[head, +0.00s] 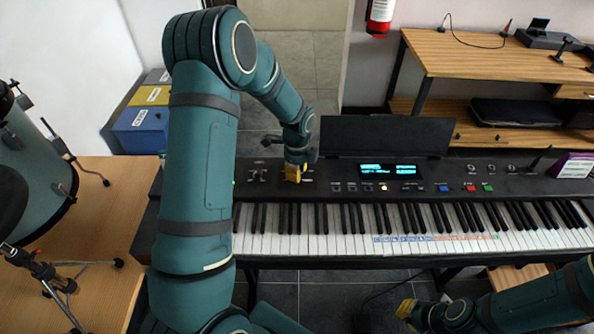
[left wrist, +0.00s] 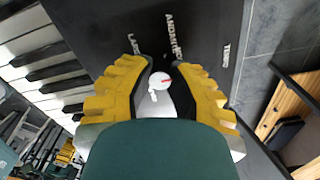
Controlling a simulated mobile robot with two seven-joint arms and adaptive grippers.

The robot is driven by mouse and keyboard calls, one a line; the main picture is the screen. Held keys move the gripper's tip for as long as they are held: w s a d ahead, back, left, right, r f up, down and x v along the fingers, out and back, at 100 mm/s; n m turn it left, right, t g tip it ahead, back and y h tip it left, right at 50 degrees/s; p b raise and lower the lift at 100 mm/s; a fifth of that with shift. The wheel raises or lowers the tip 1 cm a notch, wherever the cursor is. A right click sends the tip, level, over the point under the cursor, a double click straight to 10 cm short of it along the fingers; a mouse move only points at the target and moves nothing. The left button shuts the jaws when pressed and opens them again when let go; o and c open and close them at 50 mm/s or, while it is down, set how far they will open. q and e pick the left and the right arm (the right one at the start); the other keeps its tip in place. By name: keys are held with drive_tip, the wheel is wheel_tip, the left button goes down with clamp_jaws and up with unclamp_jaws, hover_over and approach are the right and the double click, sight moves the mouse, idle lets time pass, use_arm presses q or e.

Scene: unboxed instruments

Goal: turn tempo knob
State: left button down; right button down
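The tempo knob (left wrist: 160,81) shows in the left wrist view as a pale round cap with a red pointer line. Lettering, including a word that reads like TEMPO, lies on the dark panel past it. My left gripper (left wrist: 163,72) has its yellow fingers leaning in on both sides of the knob, with almost no gap seen. In the head view my left gripper (head: 293,173) reaches down to the left part of the keyboard's panel (head: 330,170) and hides the knob. My right gripper (head: 406,308) is low at the right, off the keys; its fingers are not clear.
The lit display (head: 388,170) and several coloured buttons are right of my left gripper. White and black keys (head: 350,242) run along the front. A dark music stand (head: 385,136) rises behind. A purple-white box (head: 574,165) sits at the right end.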

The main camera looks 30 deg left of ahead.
use_arm(q)
drive_tip(key=shift+n, duration=0.3)
drive_tip(key=n, duration=0.5)
drive_tip(key=shift+n, duration=0.3)
drive_tip(key=n, duration=1.1)
drive_tip(key=shift+n, duration=0.4)
drive_tip(key=n+p, duration=0.1)
drive_tip(key=n, duration=0.4)
drive_tip(key=shift+n+p, duration=0.4)
drive_tip(key=c, duration=0.8)
unclamp_jaws()
